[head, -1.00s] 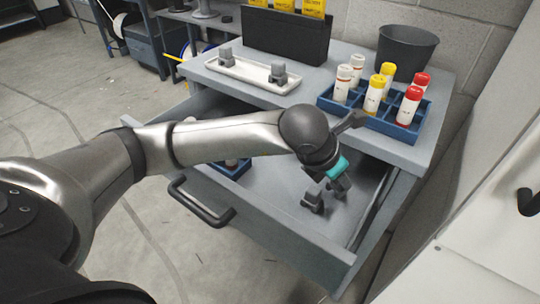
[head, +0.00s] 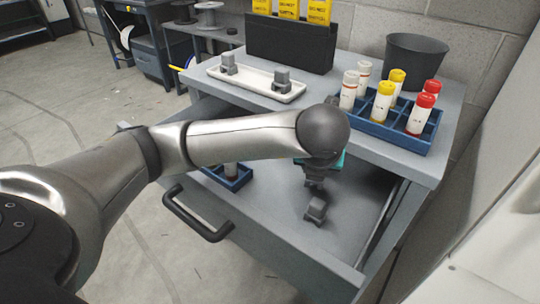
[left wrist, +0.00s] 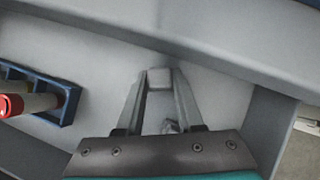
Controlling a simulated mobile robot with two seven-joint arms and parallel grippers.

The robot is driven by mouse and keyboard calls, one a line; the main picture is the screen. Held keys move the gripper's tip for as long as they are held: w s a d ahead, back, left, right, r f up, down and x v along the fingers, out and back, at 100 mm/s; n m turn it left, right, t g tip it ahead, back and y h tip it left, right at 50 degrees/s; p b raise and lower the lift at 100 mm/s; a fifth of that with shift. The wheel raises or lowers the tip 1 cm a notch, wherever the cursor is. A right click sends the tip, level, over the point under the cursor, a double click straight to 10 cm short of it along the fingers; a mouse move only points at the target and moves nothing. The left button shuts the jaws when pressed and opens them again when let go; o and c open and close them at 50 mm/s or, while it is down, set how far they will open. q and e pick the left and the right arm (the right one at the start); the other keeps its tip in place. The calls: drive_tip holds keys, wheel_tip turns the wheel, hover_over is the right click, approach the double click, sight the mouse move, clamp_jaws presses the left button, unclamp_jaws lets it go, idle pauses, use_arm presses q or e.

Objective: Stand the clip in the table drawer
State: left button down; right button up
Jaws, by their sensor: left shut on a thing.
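My left gripper (head: 313,182) points down over the open table drawer (head: 270,206). In the left wrist view its fingers (left wrist: 159,79) are shut on a small light grey clip (left wrist: 158,76) at the tips. In the head view the held clip is mostly hidden by the wrist and fingers. I cannot tell whether it touches the drawer floor. My right gripper is out of view.
A blue rack (head: 241,179) with vials is in the drawer's left part. On the tabletop are a white tray (head: 256,87) with two grey clips, a blue vial rack (head: 415,143), a black sign holder (head: 290,45) and a dark bin (head: 415,60). The drawer's front right floor is clear.

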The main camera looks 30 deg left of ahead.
use_arm(q)
drive_tip(key=a, duration=0.3)
drive_tip(key=a+b, duration=0.1)
drive_tip(key=a, duration=0.4)
drive_tip(key=shift+w+a, duration=0.35)
drive_tip(key=a+b, duration=0.1)
drive_tip(key=a, duration=0.2)
drive_tip(key=shift+w+a, duration=0.15)
drive_tip(key=shift+a, duration=0.1)
drive_tip(key=shift+f+b, duration=0.4)
drive_tip(key=shift+f, duration=0.1)
drive_tip(key=shift+d+f, duration=0.1)
drive_tip(key=shift+f, duration=0.1)
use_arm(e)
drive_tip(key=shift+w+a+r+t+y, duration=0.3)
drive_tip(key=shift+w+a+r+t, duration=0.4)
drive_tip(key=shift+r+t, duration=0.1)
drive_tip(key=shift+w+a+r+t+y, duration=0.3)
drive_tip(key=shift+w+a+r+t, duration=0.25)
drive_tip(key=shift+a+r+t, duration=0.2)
use_arm(q)
drive_tip(key=shift+f, duration=0.1)
drive_tip(key=c, duration=0.5)
unclamp_jaws()
drive_tip(key=shift+c, duration=0.2)
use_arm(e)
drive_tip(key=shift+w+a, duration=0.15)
